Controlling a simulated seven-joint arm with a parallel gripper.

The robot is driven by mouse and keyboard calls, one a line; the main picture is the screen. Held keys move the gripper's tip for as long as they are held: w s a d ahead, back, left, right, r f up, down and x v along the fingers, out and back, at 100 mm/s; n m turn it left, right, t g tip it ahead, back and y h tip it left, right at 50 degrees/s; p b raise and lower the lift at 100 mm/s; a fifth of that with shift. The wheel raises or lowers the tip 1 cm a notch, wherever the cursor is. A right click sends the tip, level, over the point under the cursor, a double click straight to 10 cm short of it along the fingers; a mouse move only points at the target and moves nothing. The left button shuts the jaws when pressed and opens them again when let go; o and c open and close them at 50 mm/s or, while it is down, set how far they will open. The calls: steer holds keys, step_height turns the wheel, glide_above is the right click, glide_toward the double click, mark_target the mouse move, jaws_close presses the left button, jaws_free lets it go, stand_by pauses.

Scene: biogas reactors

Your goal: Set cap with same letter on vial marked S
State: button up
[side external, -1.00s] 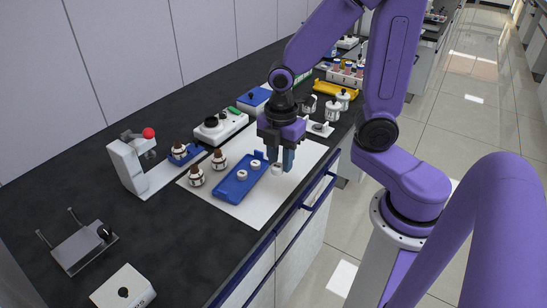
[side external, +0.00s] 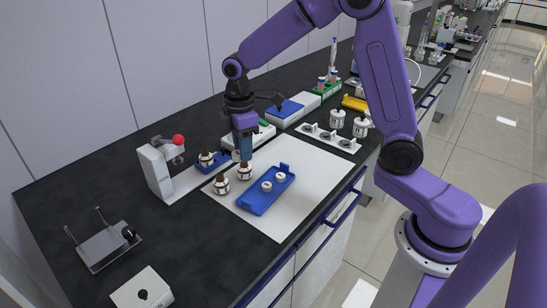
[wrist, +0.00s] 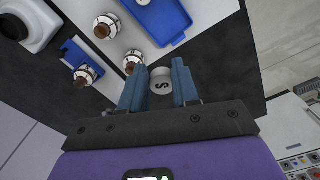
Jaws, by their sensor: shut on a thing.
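My gripper (side external: 243,152) is shut on a white cap (wrist: 161,83) with a dark letter S on its top, seen between the blue fingers in the wrist view. It is held above the bench, close to the brown-topped vials. One vial (side external: 245,173) stands on the white mat just below the gripper, and another vial (side external: 221,185) stands left of it. A third vial (side external: 206,158) sits in a small blue holder (wrist: 72,53) on the lever device's base. The vials' letters are too small to read.
Two white caps (side external: 267,186) (side external: 280,177) rest in the blue tray (side external: 255,204) on the white mat (side external: 275,230). The lever device with a red knob (side external: 178,140) stands at left. A white instrument (side external: 265,134) is behind the gripper. The mat's right part is clear.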

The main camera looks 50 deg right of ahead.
steer(key=w+m, duration=0.1)
steer(key=w, duration=0.2)
steer(key=w+m, duration=0.1)
steer(key=w, duration=0.2)
steer(key=w+m, duration=0.1)
steer(key=w, duration=0.2)
steer(key=shift+w+f, duration=0.15)
steer(key=shift+f, duration=0.2)
steer(key=w+d+f+m, duration=0.1)
steer(key=w, duration=0.2)
steer(key=w+d+m, duration=0.1)
steer(key=w, duration=0.2)
steer(key=w+d+f+m, duration=0.1)
steer(key=w+m, duration=0.1)
steer(key=w, duration=0.1)
steer(key=shift+w+d+f, duration=0.15)
steer(key=shift+w+f, duration=0.05)
steer(key=shift+f, duration=2.25)
steer(key=shift+f, duration=0.8)
steer(key=o, duration=1.4)
steer(key=shift+o, duration=0.2)
